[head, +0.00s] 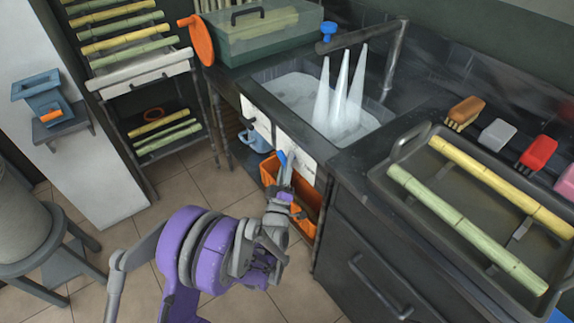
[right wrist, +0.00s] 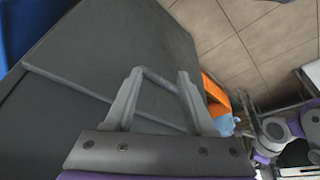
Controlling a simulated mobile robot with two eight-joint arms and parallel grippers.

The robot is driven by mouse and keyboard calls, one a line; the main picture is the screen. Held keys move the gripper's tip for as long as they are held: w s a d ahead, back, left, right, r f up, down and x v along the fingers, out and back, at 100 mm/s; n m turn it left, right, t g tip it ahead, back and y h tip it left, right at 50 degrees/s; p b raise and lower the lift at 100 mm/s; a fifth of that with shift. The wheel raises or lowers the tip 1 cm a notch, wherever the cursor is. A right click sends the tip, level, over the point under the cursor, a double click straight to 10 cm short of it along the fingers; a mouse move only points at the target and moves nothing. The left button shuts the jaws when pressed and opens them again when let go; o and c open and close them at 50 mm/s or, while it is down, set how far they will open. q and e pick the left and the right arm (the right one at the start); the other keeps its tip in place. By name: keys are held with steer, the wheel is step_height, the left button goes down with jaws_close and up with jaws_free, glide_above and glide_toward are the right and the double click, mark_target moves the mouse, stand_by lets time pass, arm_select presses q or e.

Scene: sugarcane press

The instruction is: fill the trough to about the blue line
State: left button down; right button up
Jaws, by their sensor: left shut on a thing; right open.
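The trough (head: 262,80) is the sink basin set in the dark counter, with pale, foamy-looking water (head: 300,92) in it. Several white pointed jets (head: 342,95) stand in the water below the dark spout (head: 362,37). A blue tap knob (head: 327,30) is behind the basin. I cannot make out a blue line. My left gripper (head: 284,168) is at the trough's white front, shut on a small blue piece (head: 282,157).
An orange bin (head: 268,172) and a blue jug (head: 255,141) are below the trough. A dark tray (head: 400,150) with cane sticks is on the right counter, near several coloured brushes or blocks. A cane rack (head: 140,85) stands left. A stool (head: 30,230) is at lower left.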

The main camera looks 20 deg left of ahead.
stand_by(0.4)
arm_select(q)
steer(key=c, duration=0.7)
jaws_free()
steer(key=shift+f, duration=0.1)
arm_select(e)
steer(key=shift+f, duration=0.1)
